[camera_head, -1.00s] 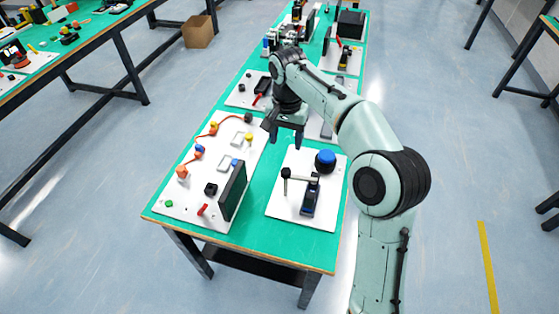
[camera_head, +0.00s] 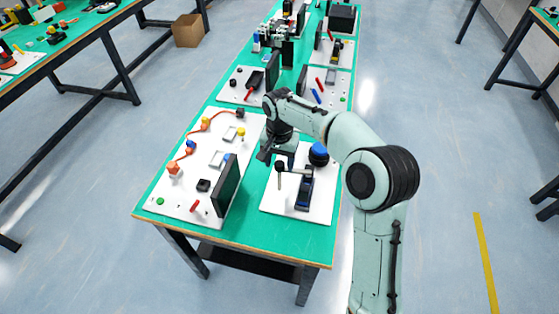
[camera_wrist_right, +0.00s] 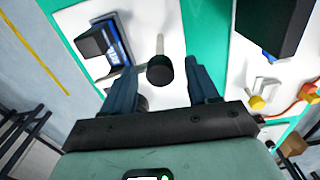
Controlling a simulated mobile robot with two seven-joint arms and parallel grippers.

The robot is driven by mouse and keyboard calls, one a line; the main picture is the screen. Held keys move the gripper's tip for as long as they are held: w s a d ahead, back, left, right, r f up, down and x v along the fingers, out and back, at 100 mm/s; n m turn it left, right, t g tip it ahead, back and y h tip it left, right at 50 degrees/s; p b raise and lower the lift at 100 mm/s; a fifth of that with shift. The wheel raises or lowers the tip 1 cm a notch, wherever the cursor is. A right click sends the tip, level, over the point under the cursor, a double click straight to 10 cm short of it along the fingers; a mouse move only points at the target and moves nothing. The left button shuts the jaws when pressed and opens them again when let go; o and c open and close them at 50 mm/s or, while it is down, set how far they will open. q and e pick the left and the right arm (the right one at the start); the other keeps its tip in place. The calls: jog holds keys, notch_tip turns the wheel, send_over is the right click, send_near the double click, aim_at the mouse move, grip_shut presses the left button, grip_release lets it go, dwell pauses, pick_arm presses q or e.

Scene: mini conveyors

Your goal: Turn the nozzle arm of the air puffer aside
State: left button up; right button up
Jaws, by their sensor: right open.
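The air puffer stands on a white board (camera_head: 270,205) at the near right of the green table. Its nozzle arm (camera_head: 296,171) is a thin dark bar ending in a black knob (camera_head: 280,166), with a pale rod (camera_head: 280,183) hanging below. A dark blue-and-black block (camera_head: 304,192) and a blue dome (camera_head: 318,151) are on the same board. My right gripper (camera_head: 278,159) is open above and just behind the knob. In the right wrist view the black knob (camera_wrist_right: 160,70) appears between the fingers; contact cannot be told. My left gripper is out of view.
A white board (camera_head: 180,207) to the left carries an upright dark panel (camera_head: 227,186), a yellow knob (camera_head: 241,132) and orange-and-blue parts joined by a cord. More boards and panels stand farther back. Green table shows between the two near boards.

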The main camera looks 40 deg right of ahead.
grip_shut()
